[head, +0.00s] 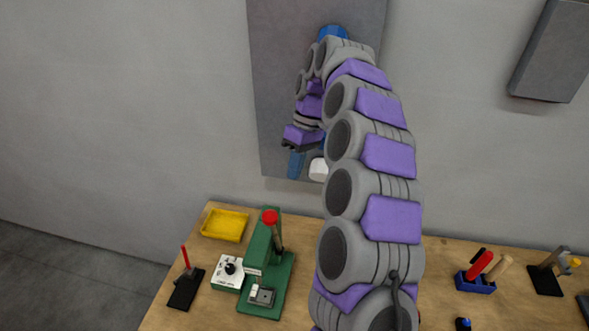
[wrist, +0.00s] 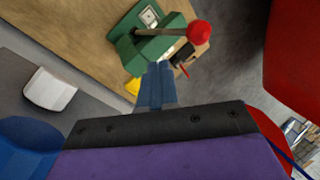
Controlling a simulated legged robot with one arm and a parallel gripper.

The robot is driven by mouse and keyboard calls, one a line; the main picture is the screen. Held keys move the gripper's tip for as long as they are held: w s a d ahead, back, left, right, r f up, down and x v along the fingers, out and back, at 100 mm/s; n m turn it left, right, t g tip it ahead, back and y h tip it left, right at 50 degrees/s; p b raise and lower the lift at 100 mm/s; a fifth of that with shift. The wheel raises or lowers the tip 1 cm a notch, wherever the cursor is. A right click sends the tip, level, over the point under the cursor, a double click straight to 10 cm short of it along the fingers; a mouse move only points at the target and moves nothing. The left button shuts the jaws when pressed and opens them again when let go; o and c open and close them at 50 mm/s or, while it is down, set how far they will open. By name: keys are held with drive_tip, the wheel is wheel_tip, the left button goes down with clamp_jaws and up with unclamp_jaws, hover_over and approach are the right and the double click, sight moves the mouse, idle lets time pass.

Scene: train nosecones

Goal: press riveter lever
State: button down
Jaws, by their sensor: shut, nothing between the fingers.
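The riveter (head: 262,265) is a green press on the wooden table, left of my arm in the head view. Its lever rises from the top and ends in a red ball knob (head: 270,216). In the wrist view the green riveter (wrist: 150,45) is at the top, and the lever runs right to the red knob (wrist: 199,32). My gripper (head: 296,172) hangs above the table, up and to the right of the knob, apart from it. Its blue fingers (wrist: 158,68) are together and empty, pointing towards the riveter in the wrist view.
A yellow tray (head: 224,225), a white box with a black knob (head: 228,271) and a black stand with a red rod (head: 186,285) are left of the riveter. A blue tool holder (head: 475,282) is at right. A grey wall panel (head: 283,90) is behind my arm.

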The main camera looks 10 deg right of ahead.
drive_tip(key=s+a+f+p, duration=0.2)
drive_tip(key=s+a+f, duration=0.2)
drive_tip(key=f, duration=0.2)
drive_tip(key=shift+s+a+f, duration=0.15)
idle(0.4)
drive_tip(key=shift+s, duration=0.1)
idle(0.3)
